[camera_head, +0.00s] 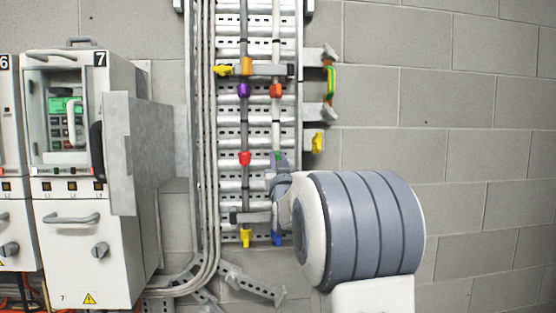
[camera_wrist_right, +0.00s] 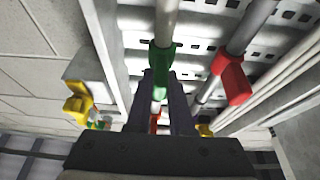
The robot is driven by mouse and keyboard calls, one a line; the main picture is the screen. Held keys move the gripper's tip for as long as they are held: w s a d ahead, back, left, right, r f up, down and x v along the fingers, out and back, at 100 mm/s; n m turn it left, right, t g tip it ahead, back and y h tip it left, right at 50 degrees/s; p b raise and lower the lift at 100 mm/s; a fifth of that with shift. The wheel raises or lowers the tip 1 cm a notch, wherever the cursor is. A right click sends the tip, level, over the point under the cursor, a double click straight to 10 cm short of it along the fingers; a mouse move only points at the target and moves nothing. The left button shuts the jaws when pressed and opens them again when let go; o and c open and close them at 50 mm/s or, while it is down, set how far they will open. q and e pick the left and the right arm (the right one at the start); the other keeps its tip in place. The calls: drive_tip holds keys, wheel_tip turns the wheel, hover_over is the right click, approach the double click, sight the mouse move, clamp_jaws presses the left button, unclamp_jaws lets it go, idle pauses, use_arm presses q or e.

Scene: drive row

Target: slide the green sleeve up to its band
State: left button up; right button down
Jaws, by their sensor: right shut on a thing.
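The green sleeve (camera_wrist_right: 163,58) sits around a pale upright rod in the right wrist view. My right gripper (camera_wrist_right: 162,73) is shut on it, one dark finger on each side. My left gripper is in neither view.
On the left rod are a purple sleeve (camera_head: 243,90) and a red one (camera_head: 245,158). An orange-red sleeve (camera_head: 277,90) is higher on the right rod, a blue one (camera_head: 277,239) lower. Yellow part (camera_head: 317,143) is right of the rack; grey cabinet (camera_head: 90,245) stands left.

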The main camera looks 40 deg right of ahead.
idle(0.8)
wheel_tip(320, 180, up, 8)
drive_tip(key=shift+f+p, duration=0.2)
drive_tip(key=shift+p, duration=0.75)
drive_tip(key=shift+s+r, duration=0.1)
drive_tip(key=shift+r, duration=0.5)
drive_tip(key=c, duration=0.8)
unclamp_jaws()
drive_tip(key=shift+f, duration=0.1)
drive_tip(key=shift+f, duration=0.1)
